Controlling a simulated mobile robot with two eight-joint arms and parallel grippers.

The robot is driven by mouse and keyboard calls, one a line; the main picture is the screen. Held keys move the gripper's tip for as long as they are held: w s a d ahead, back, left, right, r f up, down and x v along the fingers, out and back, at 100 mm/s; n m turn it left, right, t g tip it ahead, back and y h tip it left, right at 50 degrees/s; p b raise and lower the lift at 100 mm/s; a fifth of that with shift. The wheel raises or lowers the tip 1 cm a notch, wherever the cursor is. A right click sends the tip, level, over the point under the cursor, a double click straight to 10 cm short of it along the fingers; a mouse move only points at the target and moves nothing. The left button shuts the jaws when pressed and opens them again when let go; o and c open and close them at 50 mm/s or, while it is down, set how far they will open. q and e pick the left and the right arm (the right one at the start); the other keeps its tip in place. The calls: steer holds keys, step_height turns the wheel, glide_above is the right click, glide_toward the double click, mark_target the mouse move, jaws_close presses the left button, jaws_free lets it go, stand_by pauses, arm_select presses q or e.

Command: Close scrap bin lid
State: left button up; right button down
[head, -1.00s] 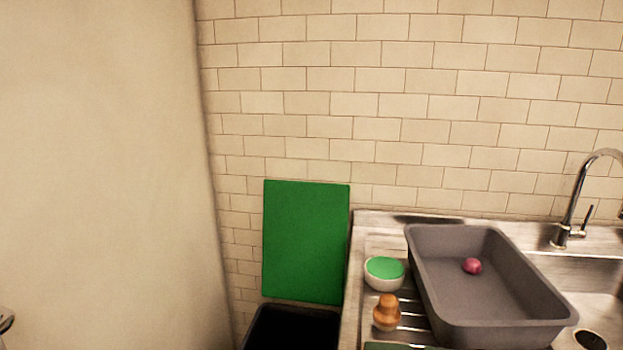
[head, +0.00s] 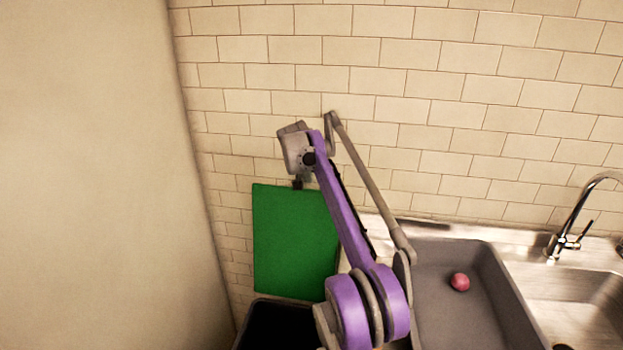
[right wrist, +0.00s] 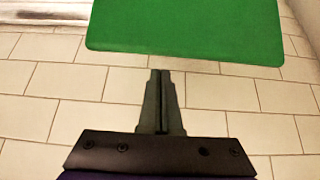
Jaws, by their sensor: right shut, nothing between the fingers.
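The scrap bin's green lid (head: 290,242) stands open and upright against the tiled wall in the head view. The dark bin (head: 275,325) shows below it, cut off by the bottom edge. My right gripper (head: 298,184) is at the top edge of the lid, fingers shut and empty. In the right wrist view the shut fingers (right wrist: 160,75) point toward the edge of the green lid (right wrist: 185,30), with a gap in the picture between them. I cannot tell whether they touch. My left gripper is out of view.
A grey tub (head: 497,298) with a round pink-red object (head: 460,282) stands right of the bin, partly behind my right arm. A sink with a tap (head: 566,235) is at the far right. A plain pale wall (head: 85,170) borders the left.

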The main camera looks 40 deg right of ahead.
steer(key=shift+w+d+f, duration=0.1)
steer(key=shift+d+f, duration=0.15)
steer(key=shift+f, duration=0.15)
steer(key=x, duration=0.8)
steer(key=shift+w+f, duration=0.1)
steer(key=shift+f, duration=0.15)
